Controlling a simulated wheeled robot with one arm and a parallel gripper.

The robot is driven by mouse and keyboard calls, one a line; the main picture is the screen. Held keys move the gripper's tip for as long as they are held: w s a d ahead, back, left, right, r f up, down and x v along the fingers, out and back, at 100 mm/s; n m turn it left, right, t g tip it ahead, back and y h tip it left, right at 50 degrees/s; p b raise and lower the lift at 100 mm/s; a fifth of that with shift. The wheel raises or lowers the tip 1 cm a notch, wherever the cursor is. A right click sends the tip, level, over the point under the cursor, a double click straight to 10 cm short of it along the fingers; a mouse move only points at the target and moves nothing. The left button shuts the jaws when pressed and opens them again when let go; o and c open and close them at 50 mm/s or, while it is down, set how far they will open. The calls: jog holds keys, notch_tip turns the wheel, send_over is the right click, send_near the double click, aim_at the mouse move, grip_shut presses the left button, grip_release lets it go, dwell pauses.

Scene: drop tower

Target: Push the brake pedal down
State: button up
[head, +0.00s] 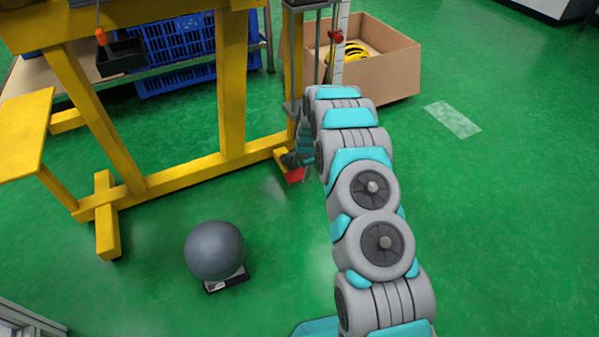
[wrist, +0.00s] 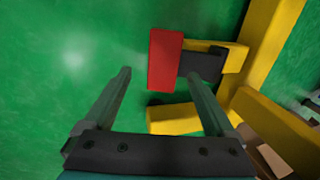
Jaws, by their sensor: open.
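The brake pedal (wrist: 164,59) is a red plate on a dark arm, mounted at the yellow frame's foot. My gripper (wrist: 159,88) is open and empty in the wrist view. Its two fingers point toward the pedal, with the red plate between and beyond the fingertips. I see no contact. In the head view my gripper (head: 298,158) is small and mostly hidden beside the pedal.
The yellow frame (head: 180,178) stands left of my arm. A grey ball (head: 214,250) rests on a small scale (head: 228,281) on the floor. A cardboard box (head: 385,75) and blue crates (head: 180,45) stand behind.

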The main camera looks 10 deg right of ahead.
jog(key=shift+v, duration=1.8)
jog(key=s+a+r+n+g+p, duration=0.15)
jog(key=s+r+n, duration=0.25)
jog(key=s+r, duration=0.75)
jog(key=s+a+r+n+g+p, duration=0.1)
jog(key=s+r+n+p, duration=0.15)
jog(key=s+r, duration=0.9)
jog(key=s+r+n+g+p, duration=0.1)
jog(key=s+r+n, duration=0.3)
jog(key=s+r, duration=0.4)
jog(key=s+r+n+g+p, duration=0.1)
jog(key=s+r+n, duration=0.3)
jog(key=s, duration=1.9)
notch_tip(320, 180, up, 4)
jog(key=shift+s+d+f+h, duration=0.15)
jog(key=shift+d+h, duration=0.25)
jog(key=shift+d, duration=0.05)
